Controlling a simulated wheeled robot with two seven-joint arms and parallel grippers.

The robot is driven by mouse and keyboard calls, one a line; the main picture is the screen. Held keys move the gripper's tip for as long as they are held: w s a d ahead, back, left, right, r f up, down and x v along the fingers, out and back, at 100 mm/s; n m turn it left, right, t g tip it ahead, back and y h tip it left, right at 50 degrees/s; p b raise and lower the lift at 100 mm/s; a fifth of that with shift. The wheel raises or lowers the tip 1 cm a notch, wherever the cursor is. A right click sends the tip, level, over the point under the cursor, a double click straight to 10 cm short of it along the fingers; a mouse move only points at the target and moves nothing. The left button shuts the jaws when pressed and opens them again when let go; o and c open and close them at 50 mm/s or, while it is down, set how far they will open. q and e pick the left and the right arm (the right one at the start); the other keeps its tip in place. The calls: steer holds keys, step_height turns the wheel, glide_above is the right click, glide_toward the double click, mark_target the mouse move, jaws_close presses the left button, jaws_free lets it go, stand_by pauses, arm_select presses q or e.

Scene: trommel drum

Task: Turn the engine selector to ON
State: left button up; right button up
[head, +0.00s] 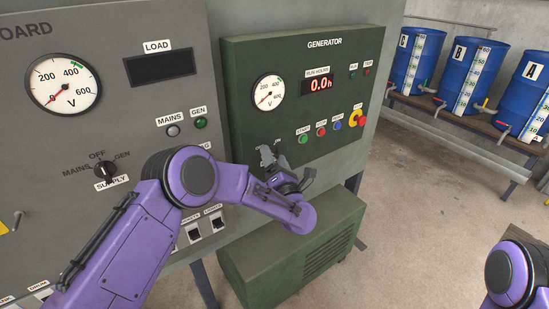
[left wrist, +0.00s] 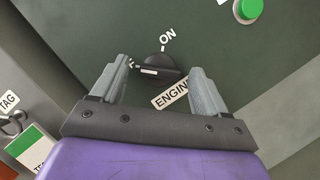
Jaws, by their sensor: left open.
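The engine selector (left wrist: 161,64) is a round black knob with a raised grip and a white mark, on the green generator panel (head: 315,53). In the left wrist view its white mark points left, toward a partly hidden label, not toward the ON label (left wrist: 168,36). The ENGINE label (left wrist: 171,94) sits below it, partly covered by a finger. My left gripper (head: 270,161) is open, its fingers (left wrist: 161,76) on either side of the knob; contact cannot be told. In the head view my gripper and arm hide the selector. My right gripper is out of view.
A row of start, stop and other buttons (head: 321,131) and a red-and-yellow stop (head: 360,119) lie right of my gripper. A green cabinet (head: 295,248) juts out below. The grey switchboard (head: 105,110) stands left, behind my arm. Blue drums (head: 473,70) stand far right.

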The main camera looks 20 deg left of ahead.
arm_select(q)
steer(key=c, duration=1.1)
steer(key=shift+o, duration=0.2)
steer(key=shift+r+m, duration=0.1)
steer(key=shift+m, duration=0.4)
steer(key=m+h+p, duration=0.1)
steer(key=m+h, duration=0.1)
steer(key=m, duration=0.2)
steer(key=shift+s+r, duration=0.1)
steer(key=shift+r, duration=0.05)
steer(key=m+g+p, duration=0.1)
steer(key=m, duration=0.2)
steer(key=m+g+h+p, duration=0.1)
steer(key=m+p, duration=0.1)
steer(key=m, duration=0.1)
steer(key=r+m+g+h+p, duration=0.1)
steer(key=m, duration=0.1)
steer(key=shift+m+p, duration=0.4)
steer(key=m+g+p, duration=0.2)
steer(key=m, duration=0.1)
steer(key=shift+p, duration=0.3)
steer(key=shift+f+m, duration=0.1)
steer(key=shift+m, duration=0.2)
